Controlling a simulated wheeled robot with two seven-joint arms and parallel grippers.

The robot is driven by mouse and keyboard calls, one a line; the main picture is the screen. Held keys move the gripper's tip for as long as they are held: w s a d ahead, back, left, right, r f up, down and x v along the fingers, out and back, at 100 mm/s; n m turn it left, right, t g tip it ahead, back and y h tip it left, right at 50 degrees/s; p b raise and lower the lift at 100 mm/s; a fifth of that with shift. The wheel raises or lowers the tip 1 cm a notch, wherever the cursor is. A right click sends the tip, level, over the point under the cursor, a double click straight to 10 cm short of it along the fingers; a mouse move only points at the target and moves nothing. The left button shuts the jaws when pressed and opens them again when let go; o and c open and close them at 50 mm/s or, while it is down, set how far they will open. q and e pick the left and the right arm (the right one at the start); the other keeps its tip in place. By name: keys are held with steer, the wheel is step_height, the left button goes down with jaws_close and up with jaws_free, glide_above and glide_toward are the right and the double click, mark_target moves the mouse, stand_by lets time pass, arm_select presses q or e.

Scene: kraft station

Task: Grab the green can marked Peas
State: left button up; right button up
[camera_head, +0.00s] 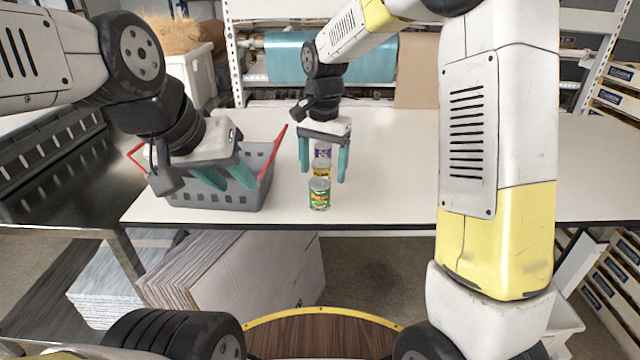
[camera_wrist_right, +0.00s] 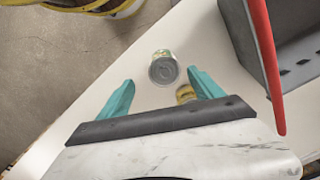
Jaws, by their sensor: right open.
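The green can (camera_head: 319,195) with a yellow-and-white label stands upright near the table's front edge; its lettering is too small to read. In the right wrist view its grey lid (camera_wrist_right: 163,69) lies just beyond and between the fingertips. My right gripper (camera_head: 323,174) points down, open and empty, above and slightly behind the green can. A yellow can (camera_head: 321,173) and a purple-labelled can (camera_head: 322,153) stand behind it, partly between the fingers in the head view. My left gripper (camera_head: 237,187) appears open and empty over the basket.
A grey basket (camera_head: 267,185) with red handles stands left of the cans; its wall shows in the right wrist view (camera_wrist_right: 245,40). The white table (camera_head: 400,160) is clear to the right of the cans. Flat cardboard (camera_head: 250,275) leans below the table.

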mark_target(319, 194)
steer(key=shift+w+a+f, duration=0.2)
steer(key=shift+a+f, duration=0.1)
steer(key=shift+f, duration=0.45)
step_height(319, 194, down, 7)
steer(key=shift+a+f, duration=0.1)
steer(key=shift+c, duration=0.5)
steer(key=c, duration=1.4)
steer(key=shift+c, duration=0.6)
steer(key=shift+w+r, duration=0.1)
steer(key=shift+r, duration=0.1)
